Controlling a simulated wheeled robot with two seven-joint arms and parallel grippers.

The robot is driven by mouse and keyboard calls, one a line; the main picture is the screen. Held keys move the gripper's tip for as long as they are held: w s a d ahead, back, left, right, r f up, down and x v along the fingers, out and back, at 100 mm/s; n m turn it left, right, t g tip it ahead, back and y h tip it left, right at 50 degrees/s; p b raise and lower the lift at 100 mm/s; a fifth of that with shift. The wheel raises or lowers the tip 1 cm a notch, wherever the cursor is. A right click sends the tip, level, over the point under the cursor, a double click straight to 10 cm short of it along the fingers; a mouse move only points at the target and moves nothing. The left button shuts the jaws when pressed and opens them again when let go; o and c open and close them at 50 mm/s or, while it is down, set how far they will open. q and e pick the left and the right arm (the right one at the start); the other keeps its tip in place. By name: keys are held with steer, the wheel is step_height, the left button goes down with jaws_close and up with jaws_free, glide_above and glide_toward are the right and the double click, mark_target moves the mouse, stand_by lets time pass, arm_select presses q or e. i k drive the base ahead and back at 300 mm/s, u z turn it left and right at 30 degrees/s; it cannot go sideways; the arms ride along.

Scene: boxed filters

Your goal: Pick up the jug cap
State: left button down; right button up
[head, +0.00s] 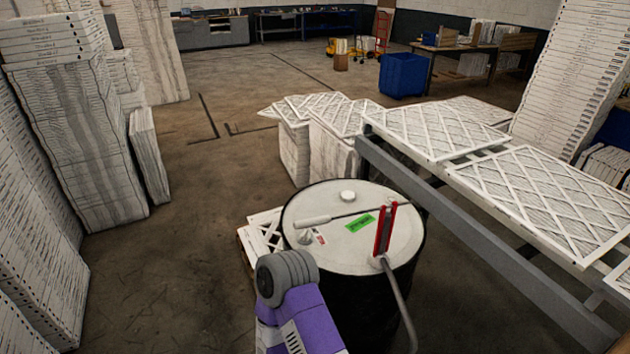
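A small round white cap (347,197) sits near the far edge of the pale lid of a black drum (405,253). It looks like the jug cap, and nothing touches it. One of my arms, purple with a grey joint, rises from the bottom centre and covers the near left edge of the drum. The joint ends short of the cap. I see no fingers of either gripper, and I cannot tell which arm this is.
On the lid lie a white-handled rod (313,220), a green label (359,223) and a small fitting (305,237). Filters on a grey frame (480,213) flank the right; stacked filters (80,130) stand left. Floor between is open.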

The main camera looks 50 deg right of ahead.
mark_target(346, 196)
steer(key=i, duration=2.75)
steer(key=z, duration=2.6)
